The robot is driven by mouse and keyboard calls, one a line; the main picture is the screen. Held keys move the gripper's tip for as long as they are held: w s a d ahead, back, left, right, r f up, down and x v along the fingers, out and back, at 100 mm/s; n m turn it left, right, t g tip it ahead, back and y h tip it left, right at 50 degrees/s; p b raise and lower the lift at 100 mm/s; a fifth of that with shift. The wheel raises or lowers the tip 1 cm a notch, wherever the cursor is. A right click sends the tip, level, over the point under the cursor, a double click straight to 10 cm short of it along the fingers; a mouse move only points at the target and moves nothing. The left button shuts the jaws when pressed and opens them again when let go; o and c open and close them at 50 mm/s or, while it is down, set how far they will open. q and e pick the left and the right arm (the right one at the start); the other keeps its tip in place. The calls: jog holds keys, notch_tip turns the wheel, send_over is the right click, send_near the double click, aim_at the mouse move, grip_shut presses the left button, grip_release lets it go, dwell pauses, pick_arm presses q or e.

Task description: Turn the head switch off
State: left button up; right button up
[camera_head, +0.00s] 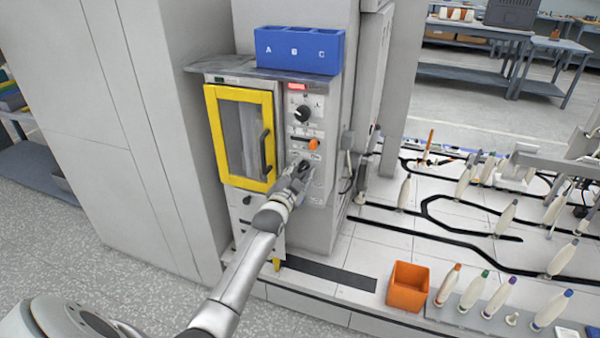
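A grey control panel (324,122) faces me beside a yellow-framed door (211,130) with a window. The panel carries a lit red display (297,86), a large black rotary knob (302,114) and an orange knob (313,144) below it. The labels are too small to read, so I cannot tell which control is the head switch. My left gripper (304,168) is at the lower part of the panel, below the orange knob. It hides the panel there, and its fingers are too small to tell open or shut. My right gripper is not in view.
A blue box (300,48) marked A, B, C stands on top of the cabinet. An orange bin (408,286) and several bobbins (474,288) stand at the lower right. Black tracks (440,235) with more bobbins run across the white deck. Grey floor is free at the left.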

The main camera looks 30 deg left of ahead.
pick_arm(q)
grip_shut()
dwell(0.3)
jog(key=n+p, duration=0.1)
jog(key=n, duration=0.2)
jog(key=n+p, duration=0.1)
jog(key=n, duration=0.1)
jog(key=shift+n, duration=0.4)
jog(key=n+p, duration=0.1)
jog(key=n, duration=0.3)
jog(key=shift+n, duration=0.3)
jog(key=n, duration=0.5)
jog(key=shift+n, duration=0.4)
